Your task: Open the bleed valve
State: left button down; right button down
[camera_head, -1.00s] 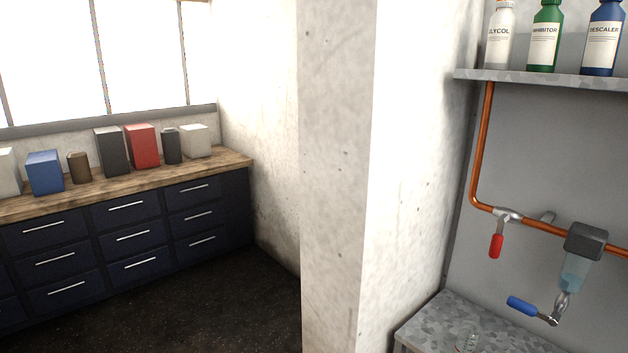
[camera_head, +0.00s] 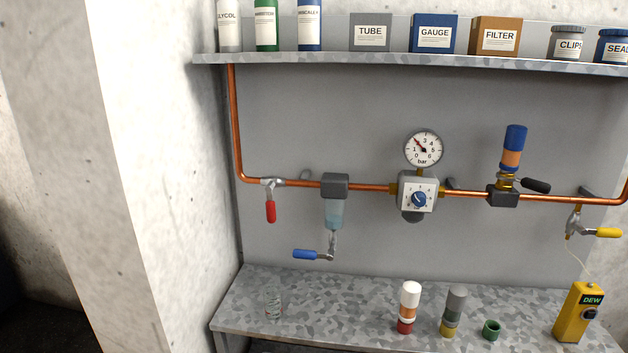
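No valve carries a readable label, so I cannot tell which is the bleed valve. A red-handled valve (camera_head: 270,207) sits on the copper pipe at left, its handle hanging down. A blue-handled valve (camera_head: 308,254) hangs under the clear filter bowl (camera_head: 334,214), its handle pointing left, roughly level. A black lever (camera_head: 535,185) sticks out right beside a blue and orange cylinder (camera_head: 514,148) on the pipe. A yellow-handled valve (camera_head: 603,233) hangs at far right, its handle pointing right. Neither of my grippers is in view.
A regulator (camera_head: 417,191) with a gauge (camera_head: 424,149) sits mid-pipe. The lower bench (camera_head: 330,300) holds a glass, two banded cylinders, a green ring and a yellow DEW meter (camera_head: 578,312). A shelf (camera_head: 420,62) of bottles and boxes overhangs. A concrete pillar (camera_head: 140,150) stands left.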

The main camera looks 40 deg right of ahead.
aim_at(603, 233)
jog(key=z, duration=2.8)
